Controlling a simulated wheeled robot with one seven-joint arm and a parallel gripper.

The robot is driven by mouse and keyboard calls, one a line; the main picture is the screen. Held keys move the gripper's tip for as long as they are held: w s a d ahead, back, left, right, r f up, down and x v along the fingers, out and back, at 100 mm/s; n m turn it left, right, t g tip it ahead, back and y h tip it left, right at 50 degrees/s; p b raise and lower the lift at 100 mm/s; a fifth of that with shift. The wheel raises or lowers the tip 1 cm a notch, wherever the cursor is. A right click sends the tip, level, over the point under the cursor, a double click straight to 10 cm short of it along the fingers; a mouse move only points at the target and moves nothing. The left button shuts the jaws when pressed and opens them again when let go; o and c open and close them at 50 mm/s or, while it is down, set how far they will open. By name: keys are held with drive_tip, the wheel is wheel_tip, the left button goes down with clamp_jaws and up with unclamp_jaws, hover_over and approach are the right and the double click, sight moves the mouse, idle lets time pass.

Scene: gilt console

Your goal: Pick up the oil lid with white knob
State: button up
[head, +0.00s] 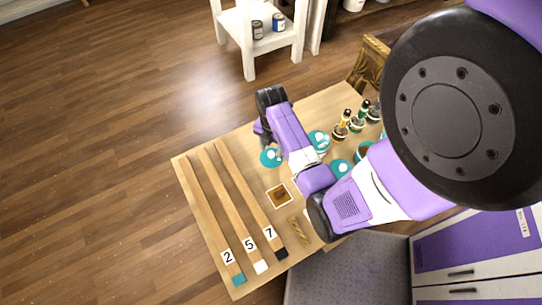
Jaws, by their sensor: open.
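Several teal round pieces with white knobs or white marks lie on the wooden table (232,182). One teal lid with a white knob (270,157) lies just left of my forearm, partly covered by it. Another teal piece (319,140) is right of the forearm, and a third (340,168) lies below that one. I cannot tell which is the oil lid. My gripper (262,138) is open, at the folded end of my arm, just above the leftmost lid in the picture. Its fingertips are small and mostly hidden, and nothing shows held.
Three long wooden strips labelled 2 (228,257), 5 (249,244) and 7 (268,232) lie on the left. A small framed square (279,196) lies near them. Small bottles (356,125) stand at the right. A grey seat (345,270) is below the table. My arm hides much of the table's right.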

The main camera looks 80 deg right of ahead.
wheel_tip(320, 180, down, 2)
clamp_jaws()
idle(0.3)
drive_tip(key=shift+r, duration=0.1)
